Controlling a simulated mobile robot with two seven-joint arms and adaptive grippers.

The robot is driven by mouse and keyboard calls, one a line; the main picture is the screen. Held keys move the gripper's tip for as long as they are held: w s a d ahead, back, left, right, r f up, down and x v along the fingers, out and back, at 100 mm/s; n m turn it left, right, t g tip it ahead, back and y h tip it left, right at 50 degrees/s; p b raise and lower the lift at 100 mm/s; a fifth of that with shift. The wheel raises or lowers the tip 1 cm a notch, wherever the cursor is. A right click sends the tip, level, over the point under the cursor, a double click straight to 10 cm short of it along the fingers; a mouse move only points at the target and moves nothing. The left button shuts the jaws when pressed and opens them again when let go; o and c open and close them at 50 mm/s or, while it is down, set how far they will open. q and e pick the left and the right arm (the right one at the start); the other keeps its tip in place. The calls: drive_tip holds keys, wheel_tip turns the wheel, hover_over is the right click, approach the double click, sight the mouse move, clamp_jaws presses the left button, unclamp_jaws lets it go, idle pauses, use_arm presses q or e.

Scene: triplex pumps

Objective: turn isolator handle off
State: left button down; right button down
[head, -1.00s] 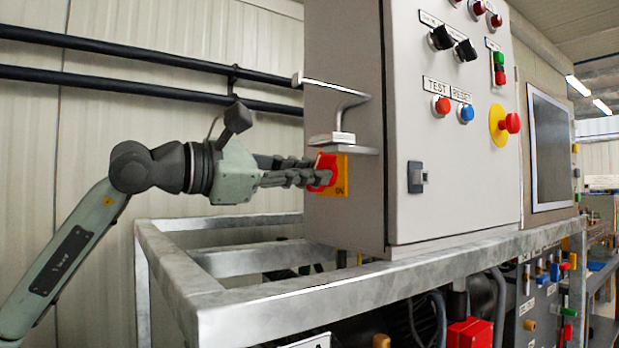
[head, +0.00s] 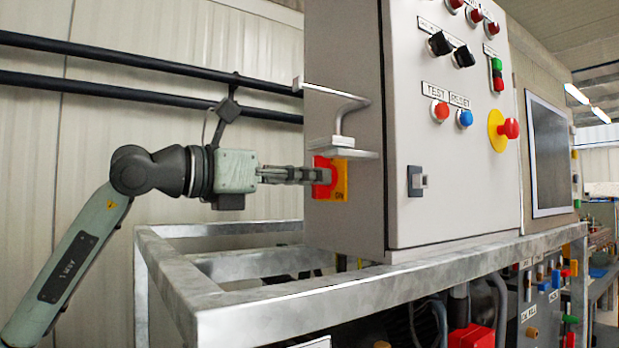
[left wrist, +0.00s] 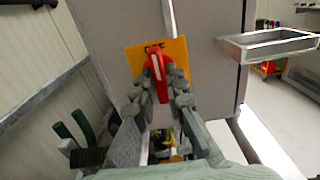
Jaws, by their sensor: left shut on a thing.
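The isolator has a red handle (head: 323,176) on a yellow plate (head: 341,181), on the left side of the grey control cabinet (head: 345,225). My left gripper (head: 318,176) reaches it from the left and is shut on the handle. In the left wrist view the red handle (left wrist: 158,76) sits between the two fingers of the left gripper (left wrist: 160,92), in front of the yellow plate (left wrist: 143,58). The plate's label is partly readable there and seems to say OFF. My right gripper is not in view.
A metal bracket (head: 345,152) juts out just above the handle. A galvanised frame (head: 260,300) runs below my left arm. The cabinet front carries buttons and a red emergency stop (head: 509,128). Dark pipes (head: 150,73) run along the wall behind.

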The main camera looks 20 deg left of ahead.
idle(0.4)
use_arm(q)
drive_tip(key=c, duration=1.6)
unclamp_jaws()
drive_tip(key=shift+o, duration=0.2)
drive_tip(key=v, duration=1.2)
